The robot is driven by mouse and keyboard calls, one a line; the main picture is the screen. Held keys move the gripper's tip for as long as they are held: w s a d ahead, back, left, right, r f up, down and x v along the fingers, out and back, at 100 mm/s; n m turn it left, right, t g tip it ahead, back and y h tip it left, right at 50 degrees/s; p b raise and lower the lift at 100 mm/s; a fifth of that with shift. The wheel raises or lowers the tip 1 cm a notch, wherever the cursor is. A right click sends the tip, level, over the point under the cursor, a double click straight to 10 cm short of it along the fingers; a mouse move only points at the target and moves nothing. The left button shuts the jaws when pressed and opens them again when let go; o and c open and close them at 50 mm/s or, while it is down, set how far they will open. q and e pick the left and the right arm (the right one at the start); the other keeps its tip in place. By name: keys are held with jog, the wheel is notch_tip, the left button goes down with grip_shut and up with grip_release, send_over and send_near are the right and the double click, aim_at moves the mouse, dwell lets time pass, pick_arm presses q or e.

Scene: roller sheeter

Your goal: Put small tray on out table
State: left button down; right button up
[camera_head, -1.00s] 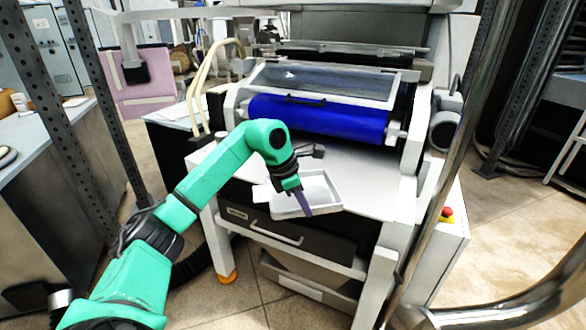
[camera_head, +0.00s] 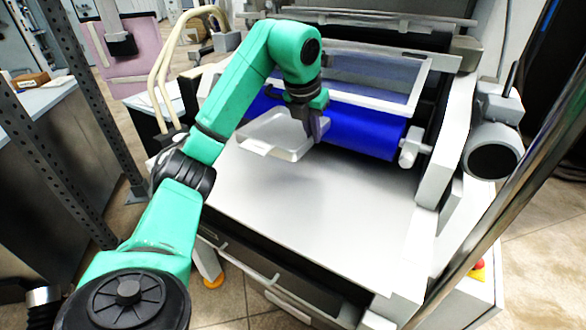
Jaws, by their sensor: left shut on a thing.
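My left gripper (camera_head: 313,130) is shut on the tray's right end. The tray appears lifted above the machine's out table (camera_head: 300,200), a broad, bare, smooth grey metal surface below the roller. The gripper and forearm hide part of the tray's back edge. My right gripper is not in view.
The blue roller (camera_head: 363,134) and its clear-windowed guard (camera_head: 370,75) stand just behind the tray. A grey motor housing (camera_head: 492,140) is at the right. Perforated dark posts (camera_head: 100,120) rise at the left. The front of the out table is free.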

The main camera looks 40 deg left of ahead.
pick_arm(q)
jog(key=f, duration=0.4)
jog(key=s+f, duration=0.1)
jog(key=f, duration=0.4)
jog(key=s+f, duration=0.1)
jog(key=f, duration=0.4)
jog(key=shift+d, duration=0.2)
notch_tip(320, 180, down, 4)
jog(key=shift+f+p, duration=0.1)
jog(key=shift+p, duration=0.5)
jog(key=shift+s+f, duration=0.15)
jog(key=c, duration=1)
grip_release()
jog(key=shift+f, duration=0.1)
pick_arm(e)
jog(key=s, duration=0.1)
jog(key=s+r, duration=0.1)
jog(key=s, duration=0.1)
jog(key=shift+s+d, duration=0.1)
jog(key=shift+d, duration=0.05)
